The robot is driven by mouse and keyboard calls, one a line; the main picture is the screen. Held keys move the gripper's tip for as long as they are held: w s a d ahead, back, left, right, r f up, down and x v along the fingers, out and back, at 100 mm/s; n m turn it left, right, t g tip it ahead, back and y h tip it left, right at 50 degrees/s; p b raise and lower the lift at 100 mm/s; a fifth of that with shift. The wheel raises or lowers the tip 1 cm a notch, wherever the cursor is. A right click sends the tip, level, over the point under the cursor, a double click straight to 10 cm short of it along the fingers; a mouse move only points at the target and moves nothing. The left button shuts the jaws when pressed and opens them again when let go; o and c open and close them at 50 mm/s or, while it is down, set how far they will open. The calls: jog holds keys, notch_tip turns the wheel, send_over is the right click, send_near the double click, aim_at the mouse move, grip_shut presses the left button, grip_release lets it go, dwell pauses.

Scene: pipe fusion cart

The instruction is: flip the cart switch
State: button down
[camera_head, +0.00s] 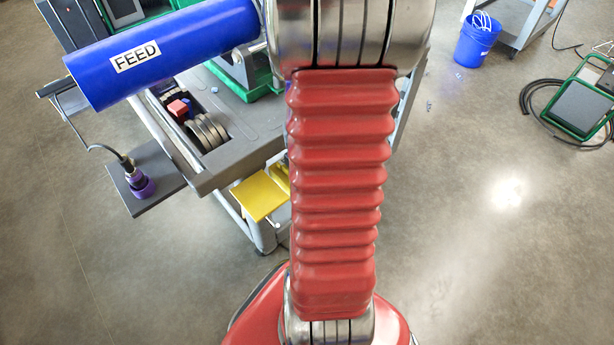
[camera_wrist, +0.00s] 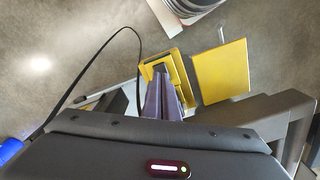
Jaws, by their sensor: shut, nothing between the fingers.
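A yellow switch box (camera_wrist: 178,62) shows in the upper middle of the wrist view, with a small dark part (camera_wrist: 160,68) on its face that looks like the switch. My gripper (camera_wrist: 163,82), with purple fingers, is shut and empty. Its tips are right at the box, overlapping it in view; I cannot tell whether they touch. A flat yellow panel (camera_wrist: 221,71) stands beside the box; it also shows in the head view (camera_head: 258,197) at the cart's (camera_head: 232,170) near side. In the head view my red-sleeved arm hides the gripper and most of the box.
A blue pipe marked FEED (camera_head: 165,52) lies across the cart's top left. A purple-based fitting (camera_head: 142,184) sits on a side shelf. A blue bucket (camera_head: 476,40) and a green-framed device (camera_head: 583,98) with a hose stand on the right. Floor between is mostly clear.

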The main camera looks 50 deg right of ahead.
jog(key=shift+r, duration=1.3)
jog(key=shift+a, duration=0.1)
jog(key=w+a+r+n+t, duration=0.1)
jog(key=a+r+n+t, duration=0.1)
jog(key=a+r, duration=0.4)
jog(key=a+r+n+t, duration=0.1)
jog(key=a+r+n, duration=0.2)
jog(key=a+r, duration=0.4)
jog(key=w+a+r+n+t, duration=0.1)
jog(key=a+r, duration=0.5)
jog(key=a, duration=1.1)
jog(key=n+t, duration=0.1)
jog(key=n, duration=0.1)
jog(key=shift+w+a+r+n+t, duration=0.3)
jog(key=shift+w+r, duration=0.05)
jog(key=shift+r, duration=0.05)
jog(key=shift+d, duration=0.15)
